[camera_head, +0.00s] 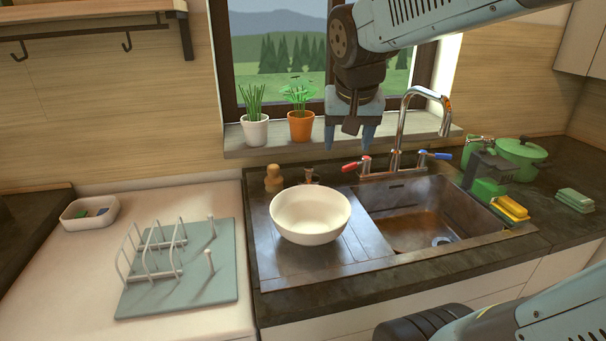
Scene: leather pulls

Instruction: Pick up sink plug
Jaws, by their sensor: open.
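I cannot identify the sink plug for certain. A small round grey-blue piece (442,240) lies on the floor of the sink basin (400,218), near its front right; I cannot tell whether it is the plug or the drain. A small dark, coppery object (311,176) stands behind the white bowl, partly hidden by it. My gripper (350,138) points down with its fingers apart and empty. In the picture it is above the back edge of the sink, left of the tap, apart from both small objects.
The white bowl (311,215) rests on the drainboard. The tall tap (400,130) has red and blue handles. A wooden-looking item (273,178) stands behind the bowl. Potted plants line the sill. Yellow sponge (511,208) and green pot (520,152) are right; dish rack (165,260) left.

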